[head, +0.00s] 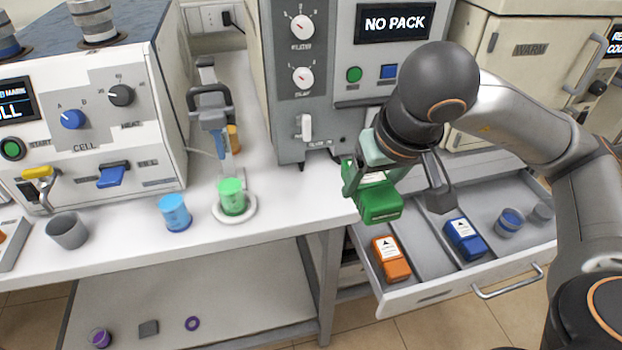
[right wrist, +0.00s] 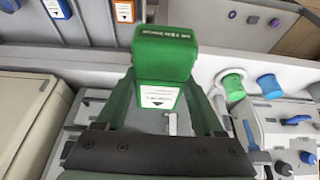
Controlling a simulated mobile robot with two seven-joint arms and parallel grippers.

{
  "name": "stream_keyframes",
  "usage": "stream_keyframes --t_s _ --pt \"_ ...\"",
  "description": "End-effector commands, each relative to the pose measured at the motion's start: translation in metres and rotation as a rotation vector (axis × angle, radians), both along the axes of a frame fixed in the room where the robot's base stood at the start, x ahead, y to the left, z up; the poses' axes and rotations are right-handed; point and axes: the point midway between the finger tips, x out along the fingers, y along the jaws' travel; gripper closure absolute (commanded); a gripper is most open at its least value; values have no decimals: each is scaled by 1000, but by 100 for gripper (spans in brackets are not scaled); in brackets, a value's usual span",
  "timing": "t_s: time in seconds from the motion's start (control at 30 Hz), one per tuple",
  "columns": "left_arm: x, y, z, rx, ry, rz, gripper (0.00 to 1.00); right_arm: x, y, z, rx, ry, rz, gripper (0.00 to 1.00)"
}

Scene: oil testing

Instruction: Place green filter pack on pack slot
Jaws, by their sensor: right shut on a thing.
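The green filter pack (head: 378,202) is held in the jaws of my right gripper (head: 370,180), above the back left part of the open drawer (head: 440,291). In the right wrist view, the green pack (right wrist: 165,55), with a white arrow label, sits between both fingers (right wrist: 163,100). The grey machine (head: 345,85) whose display (head: 395,23) reads "NO PACK" stands behind and to the left of the pack. I cannot make out its pack slot clearly; my arm and gripper cover part of its lower front. My left gripper is not in view.
The drawer holds an orange pack (head: 391,260), a blue pack (head: 464,240) and small cups at its right. On the white bench (head: 290,205) stand a blue cup (head: 175,213), a green cup (head: 231,197) under a stand, and a grey cup (head: 67,231). Bench space right of the green cup is clear.

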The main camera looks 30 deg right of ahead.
Motion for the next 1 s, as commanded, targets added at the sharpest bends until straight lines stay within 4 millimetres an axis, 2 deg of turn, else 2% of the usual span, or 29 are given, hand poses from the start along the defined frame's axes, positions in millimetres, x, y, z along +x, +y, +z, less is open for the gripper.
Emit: stream_keyframes --t_s 0.13,0.23,0.37,0.6,0.8,1.0 --pt "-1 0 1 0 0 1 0 -3 -1 6 -1 -3 0 95" --pt "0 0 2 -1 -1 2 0 3 -2 3 2 2 -3 95" --pt "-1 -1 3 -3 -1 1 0 27 -7 -8 3 4 -5 95" --pt "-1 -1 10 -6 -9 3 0 86 -20 -34 2 5 -3 95" --pt "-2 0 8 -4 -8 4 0 114 -26 -71 1 2 -2 95" --pt "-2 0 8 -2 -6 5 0 125 -28 -85 1 0 0 95"
